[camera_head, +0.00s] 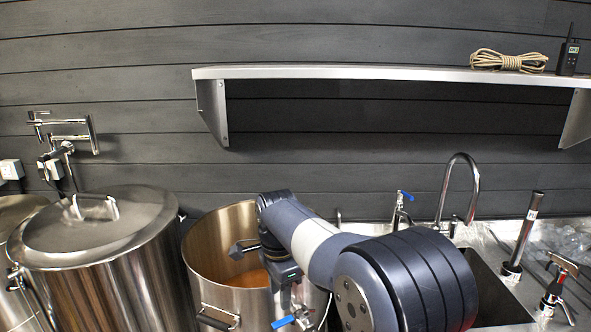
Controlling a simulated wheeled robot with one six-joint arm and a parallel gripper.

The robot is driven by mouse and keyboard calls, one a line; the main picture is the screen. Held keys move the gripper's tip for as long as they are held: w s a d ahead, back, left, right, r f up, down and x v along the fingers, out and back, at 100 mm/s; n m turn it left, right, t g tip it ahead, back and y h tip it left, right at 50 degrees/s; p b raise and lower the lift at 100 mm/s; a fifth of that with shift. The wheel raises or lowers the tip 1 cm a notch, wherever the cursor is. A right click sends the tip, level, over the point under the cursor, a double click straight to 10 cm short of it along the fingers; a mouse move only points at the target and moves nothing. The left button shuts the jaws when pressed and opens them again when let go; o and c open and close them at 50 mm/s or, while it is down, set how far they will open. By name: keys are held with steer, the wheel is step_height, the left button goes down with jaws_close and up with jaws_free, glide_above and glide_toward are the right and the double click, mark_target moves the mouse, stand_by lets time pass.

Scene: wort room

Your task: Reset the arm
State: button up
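My arm reaches in from the lower right and bends down over the open steel kettle (219,240), which holds an amber liquid (250,279). My gripper (241,249) is at the arm's far end, at the kettle's mouth, small and dark against the kettle's inner wall. Its fingers do not show clearly, so I cannot tell whether it is open or shut or holds anything. My arm hides the kettle's right part.
A lidded steel kettle (100,255) stands at left. A wall shelf (390,73) bears a rope coil (508,61) and a radio (568,55). A sink (490,290) with a curved faucet (472,190) is at right, beside a dark upright cylinder (524,236). A folding wall tap (68,135) is at left.

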mark_target(284, 319)
step_height(284, 319, down, 7)
steer(key=shift+s+f+p, duration=0.1)
steer(key=shift+p, duration=0.55)
steer(key=shift+d+f+n, duration=0.1)
steer(key=shift+f+n, duration=0.15)
steer(key=shift+n, duration=0.05)
steer(key=shift+s+d+n, duration=0.3)
steer(key=shift+s+n, duration=0.15)
steer(key=shift+n, duration=0.35)
steer(key=shift+b, duration=0.3)
